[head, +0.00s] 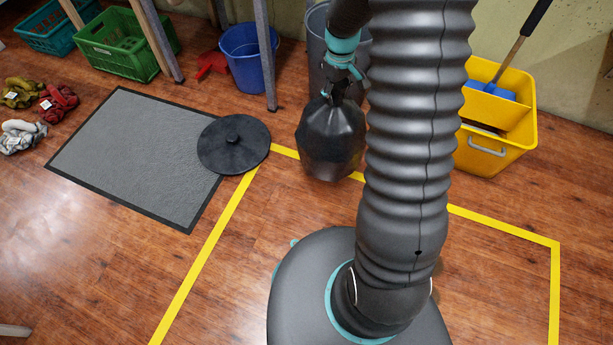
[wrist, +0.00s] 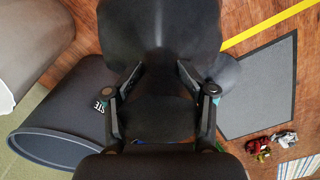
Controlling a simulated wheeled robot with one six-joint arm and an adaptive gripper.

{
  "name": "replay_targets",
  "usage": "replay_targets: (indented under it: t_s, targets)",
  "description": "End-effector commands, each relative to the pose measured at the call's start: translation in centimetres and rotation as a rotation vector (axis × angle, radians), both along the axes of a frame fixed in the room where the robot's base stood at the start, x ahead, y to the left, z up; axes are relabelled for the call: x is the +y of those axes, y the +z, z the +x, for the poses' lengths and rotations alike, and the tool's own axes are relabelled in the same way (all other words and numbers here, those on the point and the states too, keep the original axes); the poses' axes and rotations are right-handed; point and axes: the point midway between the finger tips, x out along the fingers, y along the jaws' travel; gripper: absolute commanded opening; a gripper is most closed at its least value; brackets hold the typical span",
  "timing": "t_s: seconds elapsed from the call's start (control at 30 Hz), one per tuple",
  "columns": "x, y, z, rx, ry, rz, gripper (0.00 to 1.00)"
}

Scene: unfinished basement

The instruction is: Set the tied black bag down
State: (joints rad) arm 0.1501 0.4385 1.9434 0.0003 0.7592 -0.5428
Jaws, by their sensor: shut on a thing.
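The tied black bag (head: 331,140) hangs upright below my gripper (head: 342,88) in the head view, just in front of the dark bin (head: 316,45). My gripper is shut on the bag's gathered top. In the wrist view the bag (wrist: 160,25) fills the top middle, beyond the two fingers of my gripper (wrist: 161,70). The bin (wrist: 62,112) lies to the left there, its rim at lower left. I cannot tell whether the bag's bottom touches the floor. My arm hides part of the bin in the head view.
A round black lid (head: 220,150) overlaps the grey mat (head: 140,150). Yellow tape (head: 205,262) marks an area of wooden floor. A yellow mop bucket (head: 510,135) stands right, a blue bucket (head: 245,65) behind. Gloves or rags (head: 58,103) lie left.

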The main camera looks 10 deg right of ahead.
Motion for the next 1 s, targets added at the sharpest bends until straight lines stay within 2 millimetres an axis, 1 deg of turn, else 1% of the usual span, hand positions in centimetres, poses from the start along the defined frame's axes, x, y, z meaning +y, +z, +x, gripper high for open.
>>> replay_targets:
  t_s: [0.03,0.2,0.3,0.37,0.47,0.9,1.0]
  targets:
    - [-1.0,-0.4,0.2,-0.006,0.031,-0.001,0.00]
    - [-2.9,0.7,0.2,-0.004,0.133,-0.001,0.00]
    - [-3.2,1.0,0.2,-0.002,0.163,0.000,0.00]
    - [-3.0,1.0,0.2,-0.001,0.172,0.000,0.00]
    - [-2.1,0.4,0.5,0.001,0.177,0.000,0.00]
    - [5.2,-4.3,3.1,0.001,0.176,0.000,0.00]
    - [6.5,-5.1,3.6,0.001,0.175,0.000,0.00]
